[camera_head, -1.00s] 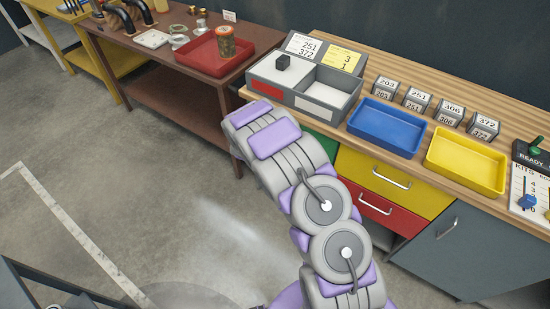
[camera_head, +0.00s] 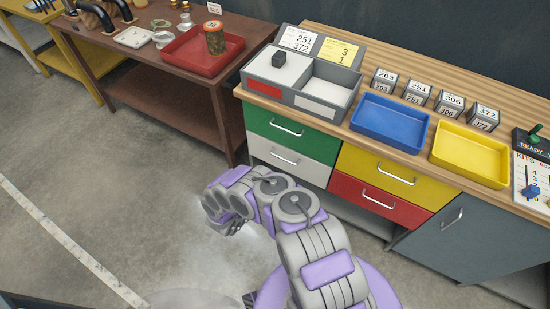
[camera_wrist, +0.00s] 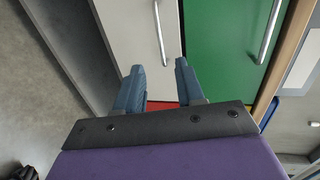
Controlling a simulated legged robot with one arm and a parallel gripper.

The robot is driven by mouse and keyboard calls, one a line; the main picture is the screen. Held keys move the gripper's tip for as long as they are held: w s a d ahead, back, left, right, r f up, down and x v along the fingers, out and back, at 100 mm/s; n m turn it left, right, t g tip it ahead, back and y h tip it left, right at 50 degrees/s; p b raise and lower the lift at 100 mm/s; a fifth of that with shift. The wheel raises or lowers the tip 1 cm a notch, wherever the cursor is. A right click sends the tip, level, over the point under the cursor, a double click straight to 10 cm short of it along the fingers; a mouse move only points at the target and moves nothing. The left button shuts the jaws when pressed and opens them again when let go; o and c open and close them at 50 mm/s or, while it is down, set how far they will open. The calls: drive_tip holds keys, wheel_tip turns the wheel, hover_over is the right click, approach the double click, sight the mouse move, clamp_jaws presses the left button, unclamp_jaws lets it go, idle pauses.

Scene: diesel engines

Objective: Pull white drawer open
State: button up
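The white drawer (camera_head: 291,160) is shut in the bench front, directly below the green drawer (camera_head: 288,128). Its silver bar handle (camera_head: 285,160) is in plain view. In the wrist view, turned sideways, the white drawer (camera_wrist: 137,25) and its handle (camera_wrist: 160,35) lie ahead of my gripper (camera_wrist: 157,80). The two blue fingers are apart with nothing between them. They appear short of the handle and not touching it. In the head view my arm bends low in front of the bench, and the fingertips cannot be made out.
A yellow drawer (camera_head: 394,181) and a red drawer (camera_head: 378,201) are to the right, with a grey cabinet (camera_head: 452,235) beyond. A brown table (camera_head: 190,97) stands to the left. A divided grey box (camera_head: 297,102) and trays rest on the bench. Floor at left is clear.

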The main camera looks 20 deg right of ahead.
drive_tip(key=b+x, duration=0.4)
drive_tip(key=x, duration=1.3)
drive_tip(key=shift+s+d+f+b, duration=0.15)
drive_tip(key=shift+s+d+b, duration=0.15)
drive_tip(key=shift+s+b, duration=0.1)
drive_tip(key=shift+c, duration=0.5)
clamp_jaws()
